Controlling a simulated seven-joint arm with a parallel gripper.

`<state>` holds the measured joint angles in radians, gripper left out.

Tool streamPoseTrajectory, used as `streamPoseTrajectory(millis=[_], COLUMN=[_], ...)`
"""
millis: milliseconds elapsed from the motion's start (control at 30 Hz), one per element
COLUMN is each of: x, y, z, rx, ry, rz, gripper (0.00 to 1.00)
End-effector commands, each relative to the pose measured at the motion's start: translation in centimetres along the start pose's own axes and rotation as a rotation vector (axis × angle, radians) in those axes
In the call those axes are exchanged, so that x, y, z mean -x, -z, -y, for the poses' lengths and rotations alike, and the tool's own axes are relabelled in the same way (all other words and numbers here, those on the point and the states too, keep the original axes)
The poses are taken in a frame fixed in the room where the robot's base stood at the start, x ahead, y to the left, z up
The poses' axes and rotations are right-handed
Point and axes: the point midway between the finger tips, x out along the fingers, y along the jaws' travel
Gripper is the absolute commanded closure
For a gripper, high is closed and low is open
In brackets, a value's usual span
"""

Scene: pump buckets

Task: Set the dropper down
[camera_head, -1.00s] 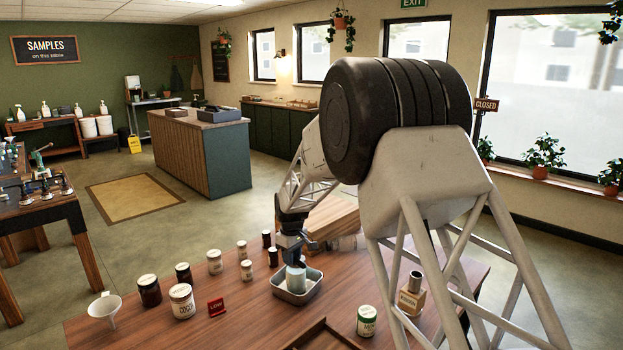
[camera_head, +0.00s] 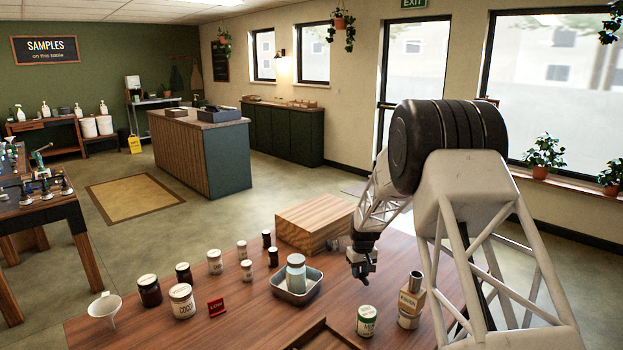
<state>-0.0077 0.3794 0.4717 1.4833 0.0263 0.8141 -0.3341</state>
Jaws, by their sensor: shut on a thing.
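My gripper (camera_head: 362,270) points down above the right part of the wooden table, right of the metal tray and left of the brown-labelled bottle. It is shut on the dropper, which is too small and dark here to make out apart from the fingers. I cannot tell whether the dropper touches the table. A clear jar (camera_head: 296,274) with a pale blue top stands upright in the metal tray (camera_head: 315,288).
A wooden block (camera_head: 312,222) stands behind the tray. A bottle with a brown label (camera_head: 411,300) and a green-lidded jar (camera_head: 367,320) stand at the front right.

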Motion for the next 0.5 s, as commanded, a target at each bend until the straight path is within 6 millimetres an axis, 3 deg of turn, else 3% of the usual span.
streamPoseTrajectory(millis=[133, 500], x=[-0.69, -0.79], y=[-0.41, -0.45], z=[-0.93, -0.98], rx=[-0.022, -0.024], ry=[0.0, 0.0], rz=[-0.001, -0.001], gripper=[0.97, 0.97])
